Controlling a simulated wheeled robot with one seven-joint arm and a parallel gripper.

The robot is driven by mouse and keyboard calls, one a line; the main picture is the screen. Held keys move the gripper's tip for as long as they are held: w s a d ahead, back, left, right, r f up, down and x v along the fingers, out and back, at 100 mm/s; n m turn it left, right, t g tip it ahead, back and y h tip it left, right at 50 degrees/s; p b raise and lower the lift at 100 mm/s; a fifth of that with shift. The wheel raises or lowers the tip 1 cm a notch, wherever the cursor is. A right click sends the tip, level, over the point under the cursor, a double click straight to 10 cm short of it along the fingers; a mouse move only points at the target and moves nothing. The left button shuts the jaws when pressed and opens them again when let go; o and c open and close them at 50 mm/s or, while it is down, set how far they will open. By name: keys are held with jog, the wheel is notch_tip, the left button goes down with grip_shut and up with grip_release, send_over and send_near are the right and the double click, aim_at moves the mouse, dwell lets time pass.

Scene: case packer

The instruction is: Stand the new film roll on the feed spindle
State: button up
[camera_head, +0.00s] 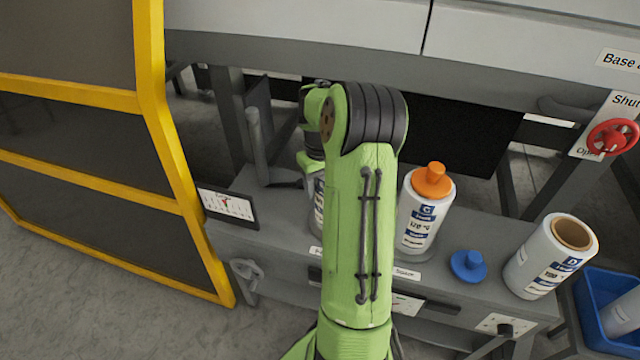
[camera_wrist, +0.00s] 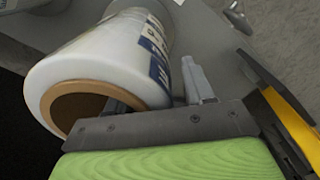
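A white film roll (camera_wrist: 95,65) with a brown cardboard core (camera_wrist: 95,92) is in the wrist view. My gripper (camera_wrist: 150,82) straddles its wall, one finger inside the core and the other along the outside. I cannot tell whether both fingers press on it. In the head view that roll (camera_head: 317,205) shows only as a strip behind my green arm, over the grey bench. The spindle under it is hidden, so its seating cannot be told. Another roll (camera_head: 415,228) with an orange cap (camera_head: 433,180) stands just right of my arm. A third roll (camera_head: 545,262), bare-cored, stands at the bench's right end.
A blue knobbed cap (camera_head: 468,266) lies on the grey bench (camera_head: 495,240) between the two right-hand rolls. A blue crate (camera_head: 592,290) with a roll inside is at the far right. A yellow-framed guard (camera_head: 160,120) is left. A red handle (camera_head: 612,138) is at upper right.

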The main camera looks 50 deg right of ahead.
notch_tip(320, 180, up, 12)
jog(key=p, duration=0.4)
jog(key=shift+r+p, duration=0.15)
jog(key=shift+p, duration=0.2)
jog(key=shift+a+r, duration=0.15)
jog(key=s+a+r+n+t+h, duration=0.1)
jog(key=a+r, duration=0.3)
jog(key=a, duration=0.5)
jog(key=s+a+r+n+t+h, duration=0.1)
jog(key=a+r, duration=0.4)
jog(key=a, duration=0.3)
jog(key=s+a+f+n+t+y, duration=0.1)
jog(key=s+a+n+t+y, duration=0.1)
jog(key=s+a, duration=1)
jog(key=shift+a+f+t, duration=0.25)
jog(key=shift+a+t, duration=0.25)
jog(key=shift+t, duration=0.3)
